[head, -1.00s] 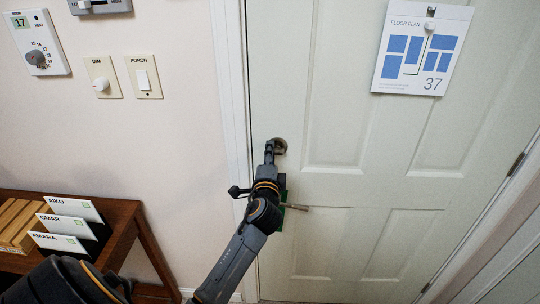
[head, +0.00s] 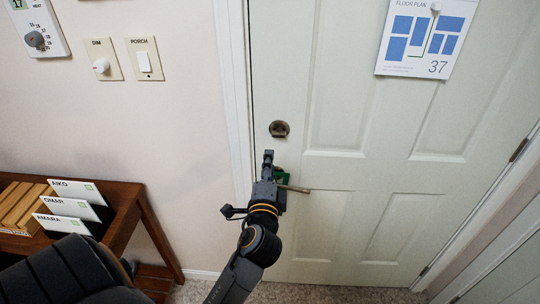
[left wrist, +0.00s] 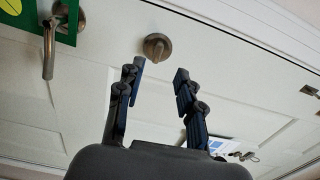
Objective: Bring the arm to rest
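My left gripper (head: 268,158) is in front of the white door (head: 335,135), just below the round deadbolt knob (head: 279,129). In the left wrist view, its two fingers (left wrist: 160,70) are spread with nothing between them. The deadbolt knob (left wrist: 157,46) shows beyond the fingertips, apart from them. The lever handle (head: 295,189) is partly hidden behind the gripper in the head view; it also shows in the left wrist view (left wrist: 48,50) beside a green tag (left wrist: 68,22). My right gripper is not in view.
A wooden table (head: 128,205) with name cards and a slatted wooden piece stands at the lower left. A dimmer (head: 103,62) and a porch switch (head: 145,60) are on the wall. A floor plan sheet (head: 424,40) hangs on the door. Open floor lies below.

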